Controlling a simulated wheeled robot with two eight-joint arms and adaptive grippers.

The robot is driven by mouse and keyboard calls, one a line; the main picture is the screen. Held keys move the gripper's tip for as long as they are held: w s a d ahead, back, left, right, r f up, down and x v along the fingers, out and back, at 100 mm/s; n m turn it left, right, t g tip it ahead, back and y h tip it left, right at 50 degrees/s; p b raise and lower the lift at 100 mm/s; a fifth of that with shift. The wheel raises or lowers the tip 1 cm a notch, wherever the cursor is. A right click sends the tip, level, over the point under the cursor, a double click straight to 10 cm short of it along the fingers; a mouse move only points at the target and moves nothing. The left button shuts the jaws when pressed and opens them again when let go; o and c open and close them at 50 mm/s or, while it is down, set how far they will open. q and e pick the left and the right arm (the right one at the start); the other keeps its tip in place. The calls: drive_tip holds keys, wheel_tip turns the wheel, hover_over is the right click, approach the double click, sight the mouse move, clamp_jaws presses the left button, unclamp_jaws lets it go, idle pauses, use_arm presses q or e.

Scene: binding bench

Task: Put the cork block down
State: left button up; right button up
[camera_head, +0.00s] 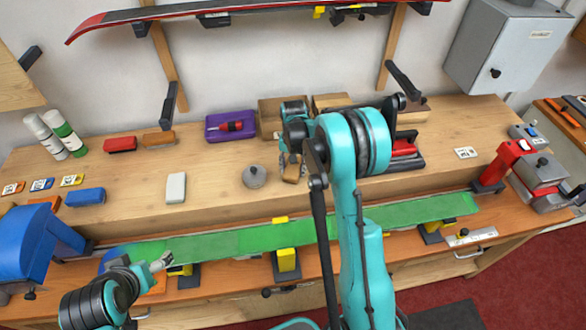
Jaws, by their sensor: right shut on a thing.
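My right gripper (291,159) hangs over the raised back shelf of the bench, pointing down. It is shut on a small tan-brown block, the cork block (291,175), whose lower part shows below the fingers. I cannot tell whether the block touches the shelf surface. My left gripper (162,262) is low at the left, close to the green ski (210,246); its fingers are too small to tell open from shut.
Wooden boxes stand behind the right gripper. The shelf between the white block and the weight is clear.

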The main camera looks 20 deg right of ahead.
drive_tip(key=shift+s+f+b, duration=0.1)
drive_tip(key=shift+f+b, duration=0.2)
drive_tip(key=shift+b, duration=0.1)
drive_tip(key=o, duration=1.2)
drive_tip(key=shift+a, duration=0.1)
drive_tip(key=shift+o, duration=0.6)
